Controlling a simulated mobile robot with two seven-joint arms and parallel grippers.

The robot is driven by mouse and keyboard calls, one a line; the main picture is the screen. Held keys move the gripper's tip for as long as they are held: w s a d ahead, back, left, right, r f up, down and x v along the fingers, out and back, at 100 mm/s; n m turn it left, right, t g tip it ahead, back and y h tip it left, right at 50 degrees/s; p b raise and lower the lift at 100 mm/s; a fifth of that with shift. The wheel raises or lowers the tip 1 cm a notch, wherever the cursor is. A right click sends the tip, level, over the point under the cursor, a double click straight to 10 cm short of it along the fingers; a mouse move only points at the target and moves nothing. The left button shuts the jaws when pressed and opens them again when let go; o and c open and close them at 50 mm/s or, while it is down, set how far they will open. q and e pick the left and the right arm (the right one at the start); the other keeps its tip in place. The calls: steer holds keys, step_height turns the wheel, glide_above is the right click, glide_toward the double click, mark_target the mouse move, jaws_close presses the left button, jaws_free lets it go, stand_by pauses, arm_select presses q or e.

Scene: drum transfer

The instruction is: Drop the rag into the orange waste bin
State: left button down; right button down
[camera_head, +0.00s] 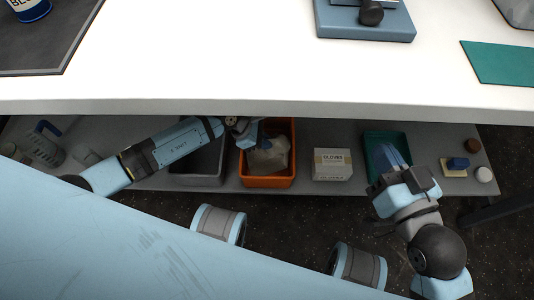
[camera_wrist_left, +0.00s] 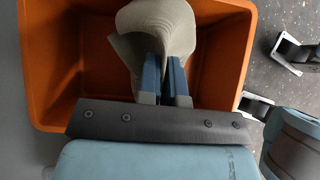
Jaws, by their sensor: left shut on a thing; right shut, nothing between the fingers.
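The rag (camera_head: 268,157) is a crumpled beige cloth. It shows within the opening of the orange waste bin (camera_head: 267,183) on the lower shelf. In the left wrist view my left gripper (camera_wrist_left: 164,72) is shut on the rag (camera_wrist_left: 158,25), with the cloth bunched around its blue fingertips. Behind it are the walls of the bin (camera_wrist_left: 52,65). In the head view my left gripper (camera_head: 256,138) is at the bin's upper left; whether the rag touches the bin floor cannot be told. My right gripper (camera_head: 392,158) is shut and empty, in front of a teal tray.
A grey bin (camera_head: 197,181) stands left of the orange one. A gloves box (camera_head: 332,164) and the teal tray (camera_head: 372,140) stand to its right on the shelf (camera_head: 305,186). The white tabletop (camera_head: 240,60) overhangs the shelf. Small items lie at the shelf's right end.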

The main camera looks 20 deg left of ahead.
arm_select(q)
steer(key=shift+f+b, duration=0.35)
steer(key=shift+f, duration=0.4)
arm_select(e)
steer(key=shift+w+f, duration=0.2)
steer(key=shift+f, duration=0.3)
arm_select(q)
jaws_free()
arm_select(e)
step_height(320, 180, up, 9)
steer(key=m+t+p, duration=0.1)
steer(key=t+p, duration=0.2)
steer(key=p, duration=0.4)
arm_select(q)
step_height(320, 180, up, 6)
steer(key=a+g+y+p, duration=0.1)
steer(key=a+y+p, duration=0.1)
steer(key=y+p, duration=0.2)
steer(key=shift+s+y+p, duration=0.2)
steer(key=shift+y+p, duration=0.1)
steer(key=shift+p, duration=0.3)
arm_select(e)
steer(key=d+f+g+h, duration=0.3)
steer(key=f, duration=0.3)
steer(key=shift+s+d+f, duration=0.25)
steer(key=shift+s+f, duration=0.05)
steer(key=shift+s, duration=0.15)
